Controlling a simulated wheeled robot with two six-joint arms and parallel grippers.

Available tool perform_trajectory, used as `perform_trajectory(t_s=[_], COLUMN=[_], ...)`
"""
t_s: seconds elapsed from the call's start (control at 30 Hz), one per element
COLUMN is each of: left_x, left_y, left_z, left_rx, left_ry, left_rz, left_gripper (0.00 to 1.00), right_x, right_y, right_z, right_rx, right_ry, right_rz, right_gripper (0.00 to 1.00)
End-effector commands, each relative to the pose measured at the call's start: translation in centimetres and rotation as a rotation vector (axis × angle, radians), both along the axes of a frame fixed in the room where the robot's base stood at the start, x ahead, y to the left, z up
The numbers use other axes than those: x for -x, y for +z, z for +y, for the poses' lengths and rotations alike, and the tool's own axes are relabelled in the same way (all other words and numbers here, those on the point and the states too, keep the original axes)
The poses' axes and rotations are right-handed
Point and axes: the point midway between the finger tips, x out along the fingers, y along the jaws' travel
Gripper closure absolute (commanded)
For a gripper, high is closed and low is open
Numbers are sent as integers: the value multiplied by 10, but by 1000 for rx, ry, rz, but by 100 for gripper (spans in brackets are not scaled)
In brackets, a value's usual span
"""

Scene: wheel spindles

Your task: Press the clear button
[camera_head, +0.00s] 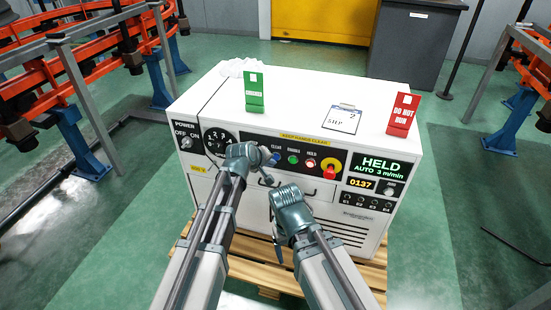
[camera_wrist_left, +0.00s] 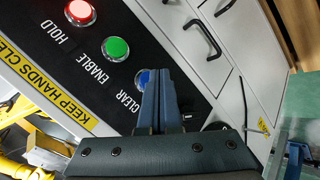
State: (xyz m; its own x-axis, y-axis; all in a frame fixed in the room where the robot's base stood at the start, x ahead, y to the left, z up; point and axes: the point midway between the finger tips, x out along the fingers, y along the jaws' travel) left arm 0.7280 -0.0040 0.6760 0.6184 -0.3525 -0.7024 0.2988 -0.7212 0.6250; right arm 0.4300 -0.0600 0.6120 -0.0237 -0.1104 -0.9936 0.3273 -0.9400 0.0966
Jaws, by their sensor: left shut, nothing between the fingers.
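The blue clear button (camera_wrist_left: 141,77) is on the black control panel of the white cabinet, beside its "CLEAR" label in the left wrist view. My left gripper (camera_wrist_left: 153,72) is shut and empty. Its fingertips overlap the button's edge in that view and hide part of it; I cannot tell whether they touch it. In the head view my left gripper (camera_head: 268,155) is at the panel by the "CLEAR" label. My right gripper (camera_head: 274,235) is lower, in front of the cabinet drawers. Its fingers are too small and dark to show whether they are open.
The green enable button (camera_wrist_left: 115,49) and red hold button (camera_wrist_left: 80,12) are close by in a row. A red knob on yellow (camera_head: 330,167) is to the right. The display (camera_head: 379,167) reads "HELD". Cards and a clipboard (camera_head: 342,119) are on the cabinet top.

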Motion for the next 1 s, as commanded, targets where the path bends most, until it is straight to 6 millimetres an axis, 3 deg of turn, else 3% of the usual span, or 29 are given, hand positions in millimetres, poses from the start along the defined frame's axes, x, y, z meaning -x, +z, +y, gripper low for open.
perform_trajectory(t_s=[0.43,1.0], left_x=[5,49], left_y=[0,0], left_z=[2,16], left_rx=[0,0], left_ry=[0,0], left_rz=[0,0], left_gripper=[100,100], right_x=[0,0], right_y=[0,0], right_z=[0,0], right_rx=[0,0], right_ry=[0,0], right_rz=[0,0], right_gripper=[21,21])
